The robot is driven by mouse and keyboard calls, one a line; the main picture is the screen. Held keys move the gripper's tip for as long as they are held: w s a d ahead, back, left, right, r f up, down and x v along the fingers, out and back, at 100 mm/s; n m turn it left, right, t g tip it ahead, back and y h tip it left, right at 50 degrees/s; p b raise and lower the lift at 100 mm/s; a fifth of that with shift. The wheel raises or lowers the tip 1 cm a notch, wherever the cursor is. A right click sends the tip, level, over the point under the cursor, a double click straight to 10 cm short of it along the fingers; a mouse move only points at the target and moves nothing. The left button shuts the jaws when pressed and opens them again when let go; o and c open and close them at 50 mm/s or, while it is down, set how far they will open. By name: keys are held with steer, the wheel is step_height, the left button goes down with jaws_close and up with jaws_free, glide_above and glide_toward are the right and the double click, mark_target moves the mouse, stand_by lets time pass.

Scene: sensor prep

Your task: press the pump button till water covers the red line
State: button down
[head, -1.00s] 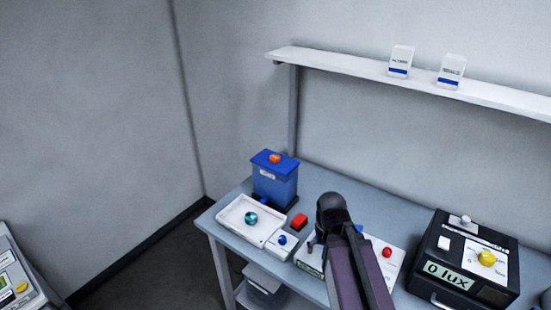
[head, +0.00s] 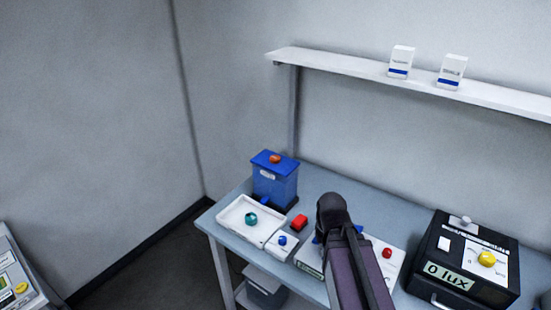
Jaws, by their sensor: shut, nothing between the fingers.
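My arm reaches over the white panel (head: 312,258) on the bench, and its dark end (head: 332,210) covers the middle of that panel. The fingers of my gripper are mostly hidden there, and nothing shows held. A red button (head: 387,253) is on the panel's right part. A bit of blue shows beside my arm's end. I cannot tell which button is the pump's. No water level or red line can be made out in this view; the area behind my arm is hidden.
A blue tank (head: 275,187) with an orange-red knob stands at the back left. A black lux meter (head: 441,250) stands right.

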stand_by(0.9)
step_height(320, 180, up, 20)
steer(key=f+m+t+y+p, duration=0.1)
steer(key=m+t+y+p, duration=0.25)
steer(key=t+p, duration=0.75)
glide_above(275, 158)
steer(key=p, duration=0.3)
steer(key=g, duration=0.3)
steer(key=shift+r+y, duration=0.2)
steer(key=shift+y, duration=0.25)
steer(key=shift+s+f, duration=0.1)
step_height(275, 158, down, 9)
steer(key=b, duration=0.9)
steer(key=shift+r, duration=0.2)
